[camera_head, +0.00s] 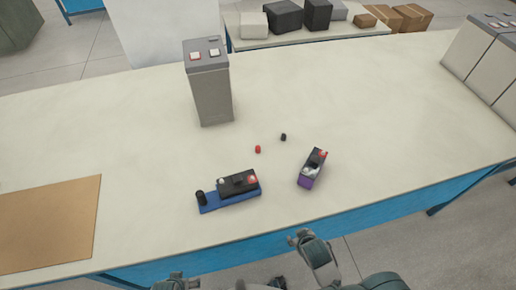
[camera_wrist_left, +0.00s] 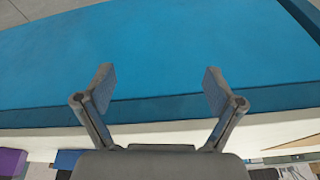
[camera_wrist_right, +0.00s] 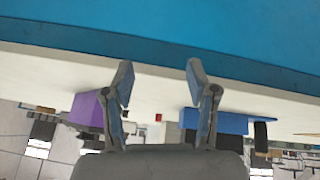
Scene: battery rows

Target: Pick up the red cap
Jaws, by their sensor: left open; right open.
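The small red cap (camera_head: 257,149) lies on the pale tabletop, apart from the other things. A small red spot, seemingly the same cap (camera_wrist_right: 158,117), shows between the fingers in the right wrist view, well beyond them. My right gripper (camera_head: 303,237) is open and empty at the table's front edge. My left gripper (camera_head: 175,284) shows only partly at the bottom of the head view. In the left wrist view its fingers (camera_wrist_left: 160,88) are apart with nothing between them, facing the blue table side.
A black cap (camera_head: 283,137) lies right of the red one. A black battery on a blue base (camera_head: 209,203) and a purple-based battery (camera_head: 306,181) stand nearer the front. A tall grey box (camera_head: 211,95) stands behind. A brown board (camera_head: 50,225) lies at left.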

